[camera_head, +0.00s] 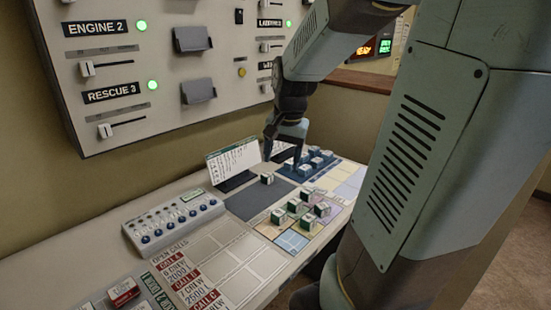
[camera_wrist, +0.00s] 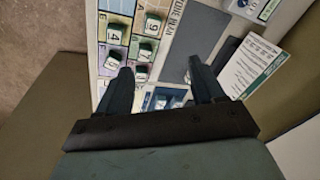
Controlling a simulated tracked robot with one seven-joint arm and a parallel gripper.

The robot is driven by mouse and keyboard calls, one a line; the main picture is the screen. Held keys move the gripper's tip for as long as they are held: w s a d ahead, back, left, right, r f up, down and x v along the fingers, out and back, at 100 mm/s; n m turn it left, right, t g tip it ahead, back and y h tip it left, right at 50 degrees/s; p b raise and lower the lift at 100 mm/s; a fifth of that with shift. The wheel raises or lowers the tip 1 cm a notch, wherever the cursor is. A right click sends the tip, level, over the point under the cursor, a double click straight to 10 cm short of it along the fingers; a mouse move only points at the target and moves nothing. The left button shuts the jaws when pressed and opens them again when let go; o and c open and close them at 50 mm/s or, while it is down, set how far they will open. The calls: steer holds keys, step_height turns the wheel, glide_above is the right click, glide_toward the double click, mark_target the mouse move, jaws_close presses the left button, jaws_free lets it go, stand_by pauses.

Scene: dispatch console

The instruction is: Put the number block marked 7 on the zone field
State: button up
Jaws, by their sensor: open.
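My gripper (camera_head: 283,160) is open above the desk, close to the blue tray (camera_head: 327,182) at the back. In the wrist view its fingers (camera_wrist: 160,64) are spread, with nothing held. Number blocks stand on the tray and between the fingers, partly hidden. Several more blocks (camera_head: 307,222) stand on the coloured map; in the wrist view some read like 4 (camera_wrist: 116,35) and 9 (camera_wrist: 152,22). One block (camera_head: 267,178) stands alone by the dark grey pad (camera_head: 255,201). I cannot read a 7 on any block. I cannot tell which marked area is the zone field.
A white text card (camera_head: 232,160) stands upright behind the grey pad, near my gripper. A button panel (camera_head: 173,220) lies left of the pad. The call sheet (camera_head: 225,250) in front has empty pale cells. The wall panel (camera_head: 120,60) rises at the back left.

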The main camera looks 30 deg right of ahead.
steer(key=s+a+r+n+t, duration=0.1)
steer(key=s+a+r+n, duration=0.2)
steer(key=s, duration=0.3)
steer(key=s+a+r+n+t, duration=0.2)
steer(key=s+a+r+n, duration=0.2)
steer(key=s+a+n, duration=0.1)
steer(key=shift+s+a+r+n, duration=0.15)
steer(key=shift+s+a+n, duration=0.2)
steer(key=shift+s, duration=0.35)
